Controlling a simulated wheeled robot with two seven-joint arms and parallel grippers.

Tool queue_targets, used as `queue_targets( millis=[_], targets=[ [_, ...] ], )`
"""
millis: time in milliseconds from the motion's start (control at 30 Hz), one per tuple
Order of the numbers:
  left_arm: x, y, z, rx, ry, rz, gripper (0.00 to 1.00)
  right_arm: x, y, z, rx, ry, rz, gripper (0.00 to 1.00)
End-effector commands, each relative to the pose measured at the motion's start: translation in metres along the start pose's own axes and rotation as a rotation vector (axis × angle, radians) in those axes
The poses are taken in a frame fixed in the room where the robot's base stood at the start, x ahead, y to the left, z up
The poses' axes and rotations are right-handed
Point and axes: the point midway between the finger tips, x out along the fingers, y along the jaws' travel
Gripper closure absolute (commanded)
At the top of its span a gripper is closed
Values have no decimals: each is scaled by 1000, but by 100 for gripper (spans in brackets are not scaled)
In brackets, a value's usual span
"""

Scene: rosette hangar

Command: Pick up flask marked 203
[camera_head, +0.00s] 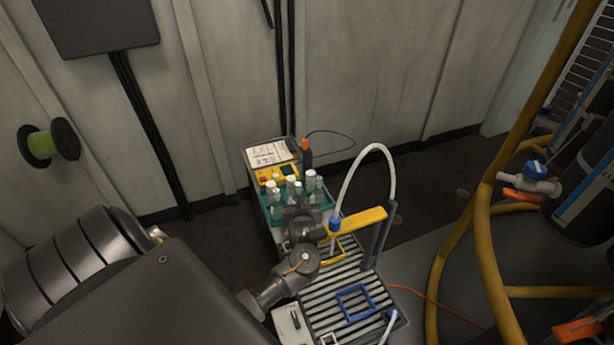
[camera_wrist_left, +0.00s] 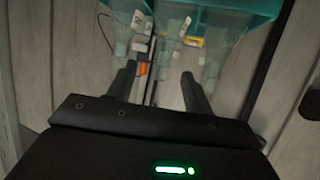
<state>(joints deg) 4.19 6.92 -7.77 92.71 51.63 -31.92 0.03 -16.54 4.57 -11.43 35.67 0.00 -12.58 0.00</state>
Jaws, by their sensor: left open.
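Several clear flasks with pale caps (camera_head: 291,184) stand in a teal rack (camera_head: 318,212) in the head view. Their marks are too small to read, so I cannot tell which is 203. My left gripper (camera_head: 302,214) is at the near side of the rack, and my wrist hides part of it. In the left wrist view the gripper (camera_wrist_left: 160,84) is open, with nothing between its two dark fingers. Clear flasks (camera_wrist_left: 171,52) with white labels hang below the teal rack edge (camera_wrist_left: 232,7), just beyond the fingertips. My right gripper is out of view.
A yellow instrument with a printed sheet (camera_head: 268,154) stands behind the rack. A slatted bench (camera_head: 335,295) with blue and yellow frames lies nearer. A white hose (camera_head: 353,172) arches beside a yellow bar (camera_head: 362,219). Thick yellow pipes (camera_head: 483,230) stand at right.

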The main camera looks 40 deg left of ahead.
Motion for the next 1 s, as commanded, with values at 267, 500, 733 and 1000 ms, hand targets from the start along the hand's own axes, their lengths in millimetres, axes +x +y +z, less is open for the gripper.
queue_targets(
  millis=[267, 500, 733, 1000],
  targets=[
    [29, -4, 0, 2, 2, -7, 49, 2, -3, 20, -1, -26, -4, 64],
    [55, -3, 1, 2, -1, -3, 49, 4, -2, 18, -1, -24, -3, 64],
    [62, -1, 1, 2, 0, -2, 49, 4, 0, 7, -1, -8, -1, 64],
    [98, -1, 5, 3, 0, -2, 49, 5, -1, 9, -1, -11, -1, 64]
  ],
)
